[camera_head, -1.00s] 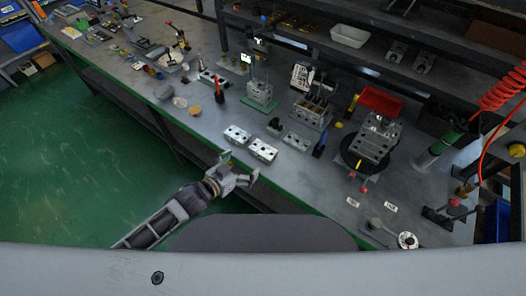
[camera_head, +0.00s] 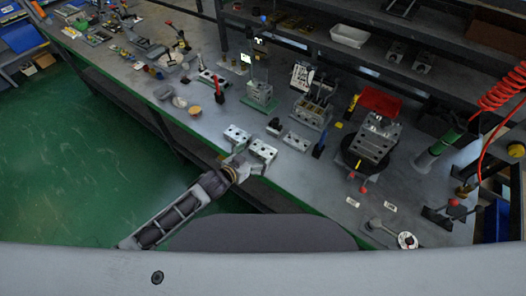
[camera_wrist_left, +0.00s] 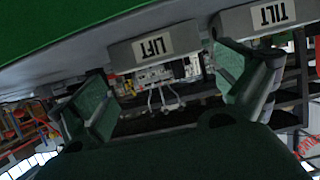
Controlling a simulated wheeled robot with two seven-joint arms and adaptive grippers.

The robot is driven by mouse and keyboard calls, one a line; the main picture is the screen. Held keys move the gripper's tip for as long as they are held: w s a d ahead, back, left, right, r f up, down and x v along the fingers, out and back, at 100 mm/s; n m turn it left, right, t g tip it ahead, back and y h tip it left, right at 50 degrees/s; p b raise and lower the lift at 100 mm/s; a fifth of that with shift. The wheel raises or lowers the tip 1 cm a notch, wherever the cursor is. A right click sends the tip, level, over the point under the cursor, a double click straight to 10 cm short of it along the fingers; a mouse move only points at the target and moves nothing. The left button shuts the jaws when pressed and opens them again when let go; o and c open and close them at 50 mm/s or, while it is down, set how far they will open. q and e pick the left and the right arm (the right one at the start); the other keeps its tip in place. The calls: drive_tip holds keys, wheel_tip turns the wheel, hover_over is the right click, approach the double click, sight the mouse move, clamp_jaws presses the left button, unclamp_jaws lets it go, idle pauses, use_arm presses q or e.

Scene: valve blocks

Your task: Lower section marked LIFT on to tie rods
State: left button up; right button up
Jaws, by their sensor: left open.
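The wrist view shows the LIFT label upside down on one section (camera_wrist_left: 153,47) and TILT on the other (camera_wrist_left: 262,17). The LIFT section appears to be the right one (camera_head: 263,150) in the head view, TILT the left one (camera_head: 236,134). My left gripper (camera_head: 247,162) is open at the front of the LIFT section; its fingers (camera_wrist_left: 165,95) are spread and empty. My right gripper is not in view.
A large block on a round black base (camera_head: 372,146) and a red bin (camera_head: 381,101) are at right.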

sight(263, 149)
use_arm(q)
drive_tip(key=shift+w+d+f, duration=0.15)
drive_tip(key=shift+w+d, duration=0.1)
drive_tip(key=shift+w, duration=0.05)
drive_tip(key=shift+x, duration=2.6)
drive_tip(key=shift+s+f, duration=0.1)
drive_tip(key=c, duration=1)
drive_tip(key=shift+r, duration=0.25)
drive_tip(key=shift+r, duration=4.85)
